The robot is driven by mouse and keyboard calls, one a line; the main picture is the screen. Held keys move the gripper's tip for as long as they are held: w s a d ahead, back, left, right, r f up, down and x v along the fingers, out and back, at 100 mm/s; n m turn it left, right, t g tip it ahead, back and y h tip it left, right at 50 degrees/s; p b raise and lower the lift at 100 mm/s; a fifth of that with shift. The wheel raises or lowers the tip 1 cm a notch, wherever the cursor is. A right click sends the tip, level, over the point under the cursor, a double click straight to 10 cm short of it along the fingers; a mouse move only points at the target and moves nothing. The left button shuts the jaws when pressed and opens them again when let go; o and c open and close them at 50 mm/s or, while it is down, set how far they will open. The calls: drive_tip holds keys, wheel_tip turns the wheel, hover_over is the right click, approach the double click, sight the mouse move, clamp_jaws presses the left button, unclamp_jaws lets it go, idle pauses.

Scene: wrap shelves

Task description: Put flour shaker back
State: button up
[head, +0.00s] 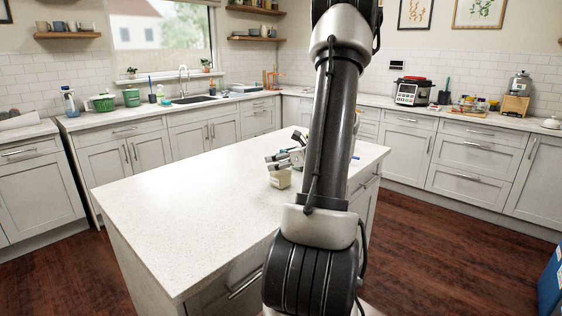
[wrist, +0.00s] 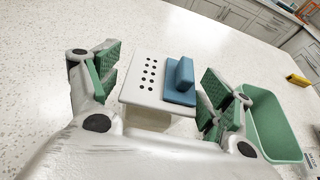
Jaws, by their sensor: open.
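The flour shaker (wrist: 140,83) has a whitish top with several dark holes and a raised blue flap; its pale body shows below the top. It stands on the white island counter. In the head view the shaker (head: 279,179) is a small cream block beside my arm. My gripper (wrist: 160,80) is open, with one green-padded finger on each side of the shaker and a visible gap on the left. The right finger is close to the blue flap; I cannot tell whether it touches. In the head view my gripper (head: 277,160) is partly hidden by my arm.
A green open bin (wrist: 268,125) stands right of the right finger, very near it. A small yellow item (wrist: 298,80) lies farther right. The island counter (head: 190,185) is clear on its left. Open wooden shelves (head: 68,35) hang on the back wall.

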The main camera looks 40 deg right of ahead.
drive_tip(key=a+v, duration=0.1)
drive_tip(key=v, duration=1)
drive_tip(key=s+a+r+n+g+y, duration=0.15)
drive_tip(key=a+n+g+y, duration=0.4)
drive_tip(key=a+n, duration=1.15)
drive_tip(key=s+a+r+n+g+h, duration=0.3)
drive_tip(key=s+a+n, duration=0.6)
drive_tip(key=n, duration=0.9)
wheel_tip(320, 180, up, 2)
drive_tip(key=s+h, duration=0.1)
drive_tip(key=h, duration=0.2)
drive_tip(key=shift+s+a, duration=0.2)
drive_tip(key=shift+a, duration=0.15)
drive_tip(key=shift+g+h, duration=0.25)
drive_tip(key=shift+g, duration=0.1)
